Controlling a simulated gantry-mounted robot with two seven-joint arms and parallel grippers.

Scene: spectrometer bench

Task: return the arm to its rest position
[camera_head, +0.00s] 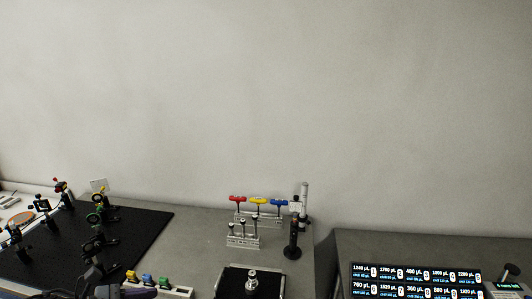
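The task names no other object.
A black breadboard (150,226) with several optic mounts fills the left of the grey bench (195,240). Red, yellow and blue handled tools (258,202) stand in a rack at the back. A black post (292,240) stands beside them. A lit display panel (415,281) is at right.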

